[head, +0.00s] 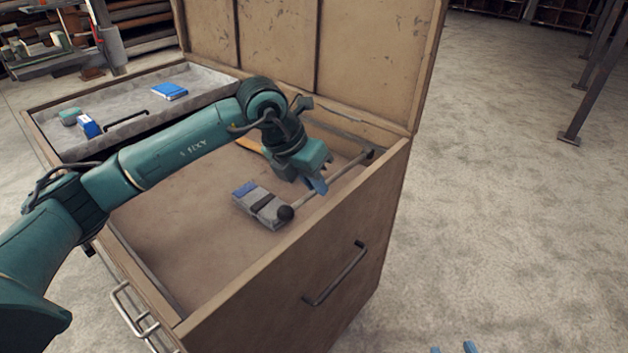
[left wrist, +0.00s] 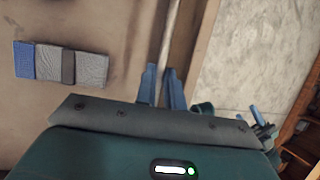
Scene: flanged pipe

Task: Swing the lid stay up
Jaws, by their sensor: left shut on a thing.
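The lid stay (head: 343,172) is a thin grey rod lying low along the inside of the chest's right wall. It has a dark pivot (head: 369,153) at the back and a black ball knob (head: 285,213) at its front end. My left gripper (head: 318,186) is shut on the rod, between knob and pivot. In the left wrist view the rod (left wrist: 171,35) runs down between the two blue fingertips (left wrist: 162,88). The lid (head: 320,45) stands open at the back. My right gripper (head: 453,349) shows only blue fingertips, apart, at the bottom edge.
A grey block with a blue end (head: 258,204) lies on the chest floor near the knob; it also shows in the left wrist view (left wrist: 90,66). An orange-handled thing (head: 249,145) lies behind my arm. A tray (head: 165,107) with small items sits at left.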

